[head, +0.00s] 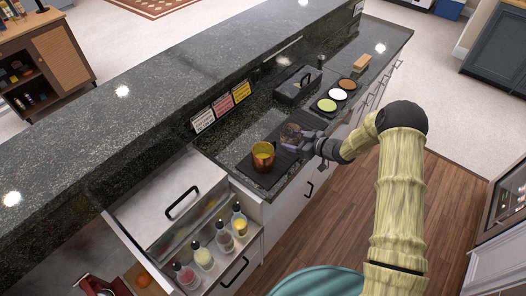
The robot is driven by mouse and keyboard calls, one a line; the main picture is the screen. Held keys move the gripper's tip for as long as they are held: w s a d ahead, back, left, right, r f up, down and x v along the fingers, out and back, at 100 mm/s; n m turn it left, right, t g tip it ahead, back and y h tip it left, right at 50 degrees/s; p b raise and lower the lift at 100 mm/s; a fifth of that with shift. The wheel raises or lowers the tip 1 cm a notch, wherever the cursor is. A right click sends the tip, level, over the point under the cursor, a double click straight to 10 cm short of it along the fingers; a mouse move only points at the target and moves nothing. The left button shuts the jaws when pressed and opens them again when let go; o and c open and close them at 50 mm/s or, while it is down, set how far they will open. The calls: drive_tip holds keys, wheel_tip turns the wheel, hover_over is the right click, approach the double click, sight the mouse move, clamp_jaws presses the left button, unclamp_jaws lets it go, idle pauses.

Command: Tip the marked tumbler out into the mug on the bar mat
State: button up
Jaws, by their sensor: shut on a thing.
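A shiny copper-gold mug (263,154) stands upright on the dark bar mat (262,179) near the front edge of the counter. My gripper (297,139) is just right of the mug and a little behind it, at the mat's far end. It is shut on a small see-through tumbler (289,131), which is hard to make out against the dark counter. The tumbler looks apart from the mug. Its exact tilt, its mark and its contents are too small to tell.
A black caddy (297,87) and a round-welled tray with green, white and brown fillings (338,94) stand behind my gripper. Several coloured cards (222,108) line the raised ledge. An open bottle well (205,245) lies at the lower left.

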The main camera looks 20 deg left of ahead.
sight(284, 126)
drive_tip(key=shift+f, duration=0.15)
drive_tip(key=shift+r+p, duration=1.7)
drive_tip(key=shift+r, duration=1.35)
drive_tip(key=shift+r, duration=0.15)
wheel_tip(284, 126, up, 7)
drive_tip(key=p, duration=0.2)
drive_tip(key=s+d+f+m+t+h+b, duration=0.1)
drive_tip(key=s+d+f+m+t+h, duration=0.1)
drive_tip(key=d, duration=0.6)
drive_tip(key=s+d+f+m+t+h+b, duration=0.1)
drive_tip(key=s+d+f+m+t+h, duration=0.2)
drive_tip(key=s+d+f+m+h, duration=0.2)
drive_tip(key=s+d+f+m+t+h+b, duration=0.1)
drive_tip(key=s+d+f+m+t+h, duration=0.2)
drive_tip(key=d, duration=0.8)
drive_tip(key=s+f+m+h, duration=0.1)
drive_tip(key=m+h, duration=0.1)
drive_tip(key=m, duration=0.1)
drive_tip(key=shift+d+m, duration=0.3)
